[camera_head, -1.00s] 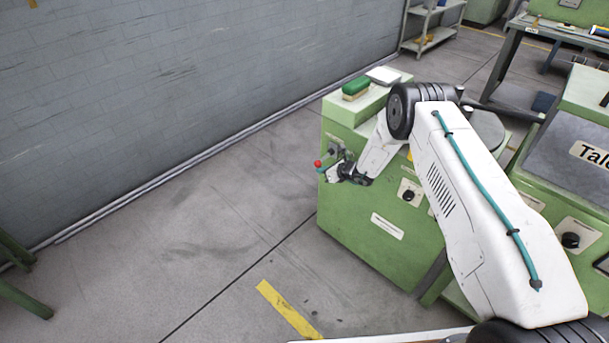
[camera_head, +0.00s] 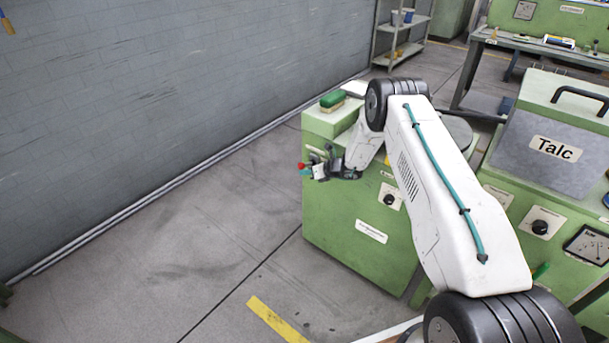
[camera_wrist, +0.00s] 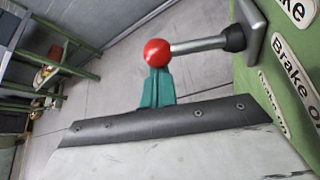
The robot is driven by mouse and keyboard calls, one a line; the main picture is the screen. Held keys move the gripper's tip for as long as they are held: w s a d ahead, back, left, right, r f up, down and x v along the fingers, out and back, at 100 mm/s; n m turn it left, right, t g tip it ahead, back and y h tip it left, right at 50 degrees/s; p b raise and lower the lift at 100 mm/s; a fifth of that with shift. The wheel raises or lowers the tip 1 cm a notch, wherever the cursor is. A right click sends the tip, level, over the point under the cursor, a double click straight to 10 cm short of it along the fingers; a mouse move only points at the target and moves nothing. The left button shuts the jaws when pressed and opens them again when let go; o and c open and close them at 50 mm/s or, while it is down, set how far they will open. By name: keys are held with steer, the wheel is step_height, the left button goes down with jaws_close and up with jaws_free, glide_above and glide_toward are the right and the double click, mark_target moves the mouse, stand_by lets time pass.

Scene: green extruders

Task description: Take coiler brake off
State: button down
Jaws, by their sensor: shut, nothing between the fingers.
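The brake lever is a metal rod with a red ball knob (camera_wrist: 157,52). It sticks out from a dark mount on the green machine's side in the wrist view. The knob also shows small at the machine's left edge in the head view (camera_head: 301,165). My gripper (camera_wrist: 157,85) has teal fingers, shut and empty, with their tips just at or behind the knob in the picture. I cannot tell whether they touch it. In the head view my gripper (camera_head: 309,171) is beside the knob. A label reading "Brake o…" (camera_wrist: 292,68) is cut off at the right.
The green machine (camera_head: 340,215) carries a green-and-tan block (camera_head: 332,98) on top. A machine marked "Talc" (camera_head: 555,148) stands at right. A grey wall (camera_head: 180,100) runs along the left, with open floor (camera_head: 190,240) between. Shelves (camera_head: 405,50) stand at the back.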

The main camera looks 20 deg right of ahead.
steer(key=shift+f, duration=0.1)
stand_by(0.4)
steer(key=s+d+r, duration=0.1)
steer(key=s+d, duration=0.4)
steer(key=s, duration=0.2)
steer(key=shift+s+d, duration=0.3)
steer(key=shift+d, duration=0.1)
stand_by(0.3)
